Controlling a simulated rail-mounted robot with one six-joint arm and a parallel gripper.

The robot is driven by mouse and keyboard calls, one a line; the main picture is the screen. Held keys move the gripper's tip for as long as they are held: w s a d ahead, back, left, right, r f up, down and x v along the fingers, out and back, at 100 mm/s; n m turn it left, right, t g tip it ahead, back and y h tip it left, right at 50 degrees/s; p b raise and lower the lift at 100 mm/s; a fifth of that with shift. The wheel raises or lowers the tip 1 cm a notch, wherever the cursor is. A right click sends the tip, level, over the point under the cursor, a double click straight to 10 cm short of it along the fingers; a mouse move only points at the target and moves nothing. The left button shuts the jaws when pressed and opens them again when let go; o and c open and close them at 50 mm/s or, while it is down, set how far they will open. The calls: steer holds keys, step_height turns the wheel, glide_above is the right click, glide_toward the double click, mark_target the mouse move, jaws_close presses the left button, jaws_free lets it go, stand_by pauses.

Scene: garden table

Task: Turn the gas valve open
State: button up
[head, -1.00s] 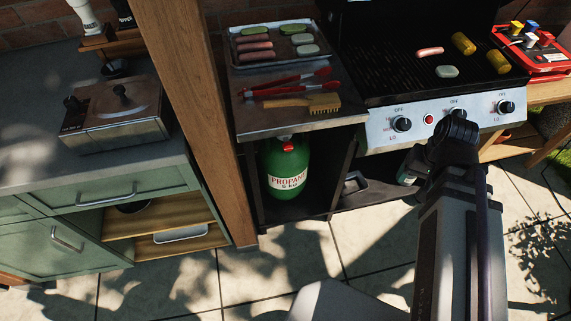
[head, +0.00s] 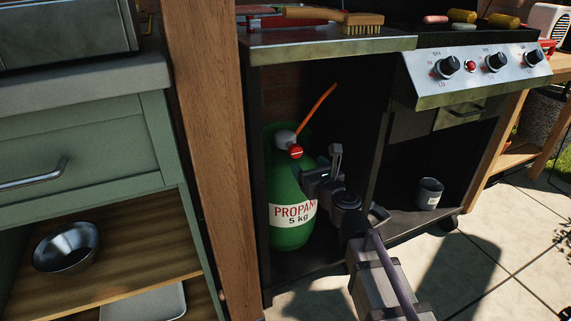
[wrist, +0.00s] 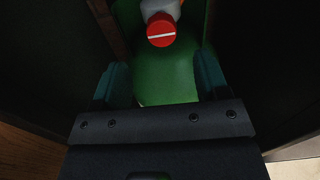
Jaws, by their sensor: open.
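The green propane bottle (head: 290,228) stands upright in the open cabinet under the grill's side shelf. Its red valve knob (head: 296,152) sits on a grey regulator (head: 284,139) at the top, with an orange hose leading up from it. In the wrist view the red knob (wrist: 161,30) faces me with a white line lying nearly level. My gripper (head: 319,172) is at the cabinet opening, right of the bottle and a little below the knob. In the wrist view its two fingers (wrist: 160,80) are apart with nothing between them, short of the knob.
A wooden post (head: 208,150) stands left of the cabinet, and a dark divider bounds it on the right. The metal side shelf (head: 300,42) is overhead. A grey can (head: 429,193) stands in the right compartment. Grill knobs (head: 447,66) sit above right.

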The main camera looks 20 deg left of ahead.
mark_target(297, 152)
steer(key=x, duration=1.1)
steer(key=shift+d, duration=0.15)
steer(key=c, duration=0.9)
